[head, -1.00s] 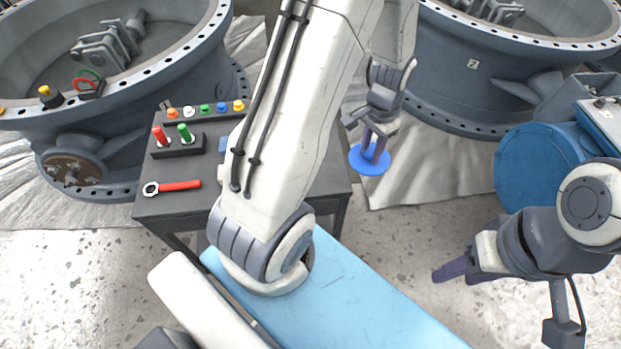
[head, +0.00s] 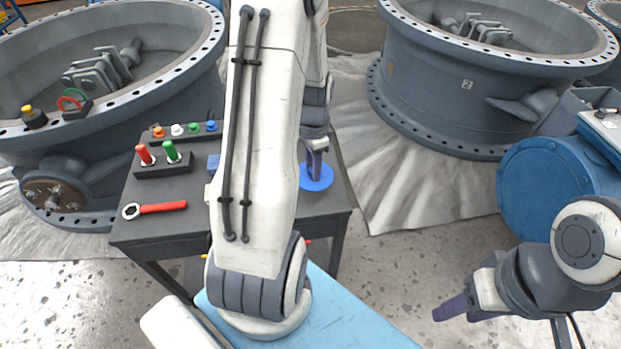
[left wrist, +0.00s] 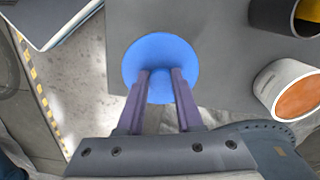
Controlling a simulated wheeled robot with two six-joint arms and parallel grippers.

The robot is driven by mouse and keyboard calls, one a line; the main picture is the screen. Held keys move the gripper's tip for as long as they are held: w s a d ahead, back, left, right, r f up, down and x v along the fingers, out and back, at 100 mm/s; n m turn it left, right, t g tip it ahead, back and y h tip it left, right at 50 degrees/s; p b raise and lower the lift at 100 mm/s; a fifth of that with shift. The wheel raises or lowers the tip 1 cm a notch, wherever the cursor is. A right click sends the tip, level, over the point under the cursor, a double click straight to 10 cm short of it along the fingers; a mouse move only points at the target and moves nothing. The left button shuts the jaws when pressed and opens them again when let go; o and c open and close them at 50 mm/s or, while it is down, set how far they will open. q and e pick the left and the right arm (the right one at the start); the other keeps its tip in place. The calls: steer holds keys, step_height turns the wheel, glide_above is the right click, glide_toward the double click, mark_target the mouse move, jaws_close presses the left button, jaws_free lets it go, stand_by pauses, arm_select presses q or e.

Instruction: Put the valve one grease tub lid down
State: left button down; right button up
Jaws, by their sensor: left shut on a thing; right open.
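The lid is a round blue disc with a raised grip in the middle (head: 318,184). My left gripper (head: 316,172) is shut on that grip and points down. In the left wrist view the lid (left wrist: 160,50) sits between the purple fingertips and overlaps the edge of the grey tabletop (left wrist: 215,60); its height above the top is hard to tell. A white tub with an orange top or filling (left wrist: 298,97) stands to the right in that view. My right gripper (head: 452,309) is open and empty, low at the right of the head view.
The cart top (head: 190,220) carries a red-handled wrench (head: 160,208), a red and green button block (head: 162,165) and a row of coloured knobs (head: 185,130). A dark cup, yellow inside (left wrist: 292,15), stands beside the tub. Large valves flank the cart; the right one (head: 470,100) is marked 2.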

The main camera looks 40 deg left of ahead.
mark_target(311, 178)
arm_select(q)
steer(key=shift+s+a+f, duration=0.1)
steer(key=shift+a+f, duration=0.3)
steer(key=shift+f, duration=0.05)
steer(key=shift+f+b, duration=0.4)
steer(key=shift+f, duration=1.35)
steer(key=shift+f, duration=0.15)
steer(key=c, duration=0.6)
jaws_free()
steer(key=shift+o, duration=0.2)
step_height(311, 178, up, 12)
steer(key=shift+r+p, duration=0.15)
steer(key=shift+p, duration=1.05)
